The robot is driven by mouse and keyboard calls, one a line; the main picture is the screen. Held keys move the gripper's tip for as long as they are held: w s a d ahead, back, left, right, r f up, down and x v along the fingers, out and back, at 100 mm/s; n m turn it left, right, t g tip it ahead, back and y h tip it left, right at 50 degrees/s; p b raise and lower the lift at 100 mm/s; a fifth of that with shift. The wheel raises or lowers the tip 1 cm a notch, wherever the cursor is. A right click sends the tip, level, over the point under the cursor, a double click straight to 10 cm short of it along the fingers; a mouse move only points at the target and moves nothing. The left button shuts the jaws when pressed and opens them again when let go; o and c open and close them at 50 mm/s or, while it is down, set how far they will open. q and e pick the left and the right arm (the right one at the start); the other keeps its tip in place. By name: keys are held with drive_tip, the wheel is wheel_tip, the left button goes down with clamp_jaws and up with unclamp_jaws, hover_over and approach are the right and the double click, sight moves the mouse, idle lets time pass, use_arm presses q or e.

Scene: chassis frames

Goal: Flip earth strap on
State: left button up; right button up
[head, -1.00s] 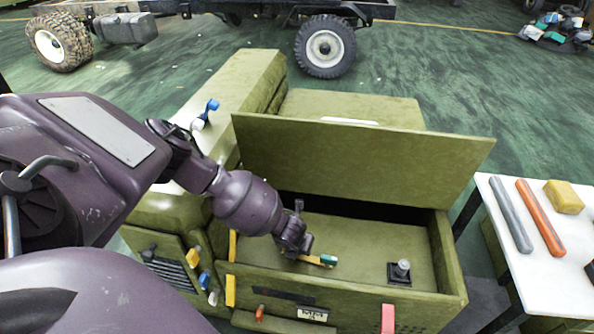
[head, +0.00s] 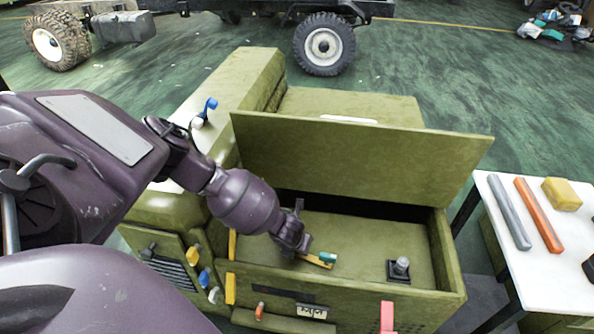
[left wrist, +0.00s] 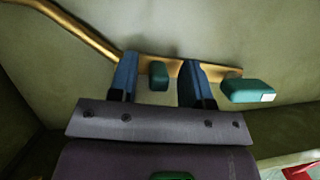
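The earth strap (left wrist: 222,72) is a brass-coloured bar on the green wall of the open box. It has a green block (left wrist: 250,91) at its right end and a smaller green tab (left wrist: 158,76) further left. In the head view the strap (head: 318,262) and its green end (head: 328,257) show just past my gripper. My left gripper (left wrist: 157,84) has its two blue fingers apart, on either side of the small tab, with gaps visible. It also shows inside the box in the head view (head: 303,251). I cannot tell whether the fingers touch the bar.
The box's raised lid (head: 360,165) stands behind my arm. A grey knob (head: 401,267) stands on the box floor to the right. A white table (head: 545,270) with grey and orange bars (head: 538,215) is at the right. Coloured levers (head: 205,278) are on the front left.

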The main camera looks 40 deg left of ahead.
use_arm(q)
drive_tip(key=shift+r, duration=0.15)
drive_tip(key=shift+r, duration=0.35)
drive_tip(key=p+v, duration=0.4)
drive_tip(key=v, duration=0.6)
drive_tip(key=shift+s, duration=0.2)
use_arm(e)
drive_tip(key=r, duration=0.3)
drive_tip(key=shift+w+a+r+t, duration=0.15)
drive_tip(key=shift+w+r+t, duration=0.15)
drive_tip(key=shift+w+r, duration=0.1)
use_arm(q)
drive_tip(key=shift+f, duration=0.15)
use_arm(e)
drive_tip(key=shift+r, duration=0.1)
